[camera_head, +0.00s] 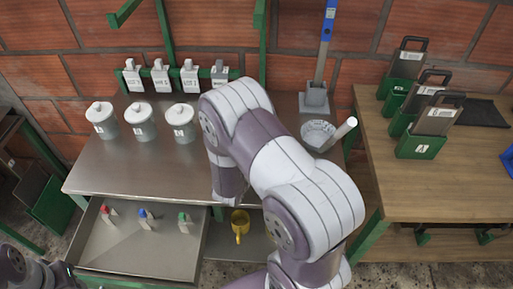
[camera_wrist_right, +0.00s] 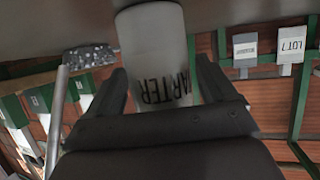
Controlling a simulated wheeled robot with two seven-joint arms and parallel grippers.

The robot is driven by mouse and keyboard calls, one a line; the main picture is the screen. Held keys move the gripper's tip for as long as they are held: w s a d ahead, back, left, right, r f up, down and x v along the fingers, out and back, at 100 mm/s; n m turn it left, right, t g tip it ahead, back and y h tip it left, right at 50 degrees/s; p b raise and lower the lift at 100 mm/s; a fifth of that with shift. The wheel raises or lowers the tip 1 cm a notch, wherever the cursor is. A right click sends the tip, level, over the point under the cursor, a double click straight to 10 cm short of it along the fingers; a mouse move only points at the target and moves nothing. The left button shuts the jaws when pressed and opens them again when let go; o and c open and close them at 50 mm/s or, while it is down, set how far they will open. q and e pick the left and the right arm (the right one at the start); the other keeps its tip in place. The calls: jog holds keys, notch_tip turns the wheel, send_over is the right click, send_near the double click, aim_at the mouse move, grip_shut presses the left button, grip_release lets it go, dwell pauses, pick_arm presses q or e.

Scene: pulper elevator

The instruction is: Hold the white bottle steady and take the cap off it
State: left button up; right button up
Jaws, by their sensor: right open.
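The white bottle (camera_wrist_right: 152,40) stands in the right wrist view, with dark lettering ending in "ARTER". This view is upside down, with the steel table top along its upper edge. My right gripper (camera_wrist_right: 162,75) is open, with one finger on each side of the bottle; I cannot tell whether they touch it. The cap is not visible; the gripper body covers that end. In the head view my right arm hides both bottle and right gripper. Part of my left arm's dark end (camera_head: 45,274) shows at the lower left, away from the table top; its jaws are unclear.
Several lidded white pots, including one (camera_head: 139,120), stand on the steel table (camera_head: 100,170). An open drawer (camera_head: 140,250) below holds three small bottles with red, blue and green tops. A yellow mug (camera_head: 240,222) sits lower. A grey bowl (camera_head: 318,133) with a white handle stands right.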

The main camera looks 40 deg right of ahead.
jog(key=shift+a+r, duration=0.1)
jog(key=c, duration=1.4)
jog(key=shift+o, duration=0.2)
jog(key=shift+r, duration=0.5)
jog(key=s+d+r+p, duration=0.2)
jog(key=s+d+r, duration=0.2)
jog(key=s+r, duration=0.6)
jog(key=shift+s, duration=0.55)
jog(key=o, duration=0.4)
jog(key=c, duration=0.5)
